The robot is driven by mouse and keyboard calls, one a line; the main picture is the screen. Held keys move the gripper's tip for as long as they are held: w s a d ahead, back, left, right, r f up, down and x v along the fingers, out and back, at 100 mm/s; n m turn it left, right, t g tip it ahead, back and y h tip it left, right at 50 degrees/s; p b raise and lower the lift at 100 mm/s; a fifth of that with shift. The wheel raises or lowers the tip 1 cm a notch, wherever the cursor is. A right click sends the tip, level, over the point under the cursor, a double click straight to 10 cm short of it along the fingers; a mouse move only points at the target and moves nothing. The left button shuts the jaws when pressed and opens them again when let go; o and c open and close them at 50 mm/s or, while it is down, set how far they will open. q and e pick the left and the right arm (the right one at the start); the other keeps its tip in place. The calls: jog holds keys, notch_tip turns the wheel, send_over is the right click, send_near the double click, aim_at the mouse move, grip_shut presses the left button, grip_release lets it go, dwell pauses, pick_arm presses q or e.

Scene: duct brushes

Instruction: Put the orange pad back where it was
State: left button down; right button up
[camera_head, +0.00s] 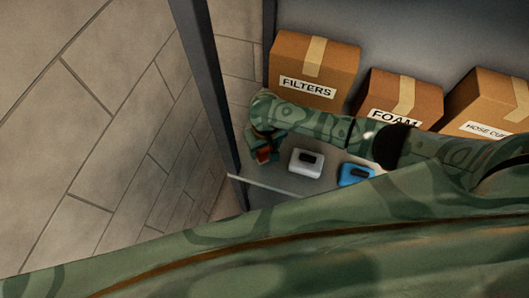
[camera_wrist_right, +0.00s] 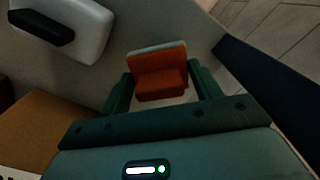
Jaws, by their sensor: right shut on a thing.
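The orange pad (camera_wrist_right: 161,72) sits between the two fingers of my right gripper (camera_wrist_right: 159,80) in the wrist view, and the gripper is shut on it. In the head view my right gripper (camera_head: 262,146) points down near the left end of the shelf, with a small red-orange part of the pad (camera_head: 264,155) showing. Whether the pad touches the shelf I cannot tell. A white pad (camera_head: 299,167) with a black handle lies just right of the gripper; it also shows in the wrist view (camera_wrist_right: 88,18). My left gripper is not in view.
A blue pad (camera_head: 348,177) with a black handle lies right of the white one. Boxes labelled FILTERS (camera_head: 290,67), FOAM (camera_head: 425,94) and HOSE CU… (camera_head: 460,115) stand behind. A dark upright post (camera_head: 208,80) is close on the left. My arm links cover the shelf's front right.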

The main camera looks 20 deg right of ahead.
aim_at(265, 151)
jog(key=shift+w+f, duration=0.2)
jog(key=shift+f, duration=0.2)
jog(key=shift+w+f+b, duration=0.15)
jog(key=shift+f+b, duration=0.1)
jog(key=shift+b, duration=0.05)
notch_tip(265, 151, down, 3)
jog(key=shift+r+b, duration=0.2)
jog(key=shift+b, duration=0.35)
jog(key=shift+f, duration=0.2)
jog(key=shift+c, duration=0.8)
jog(key=o, duration=1)
jog(key=shift+o, duration=0.2)
jog(key=shift+r, duration=0.15)
pick_arm(q)
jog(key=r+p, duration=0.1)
jog(key=p, duration=0.1)
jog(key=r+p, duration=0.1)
jog(key=p, duration=0.1)
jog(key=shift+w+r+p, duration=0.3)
pick_arm(e)
notch_tip(265, 151, up, 12)
jog(key=shift+f, duration=0.1)
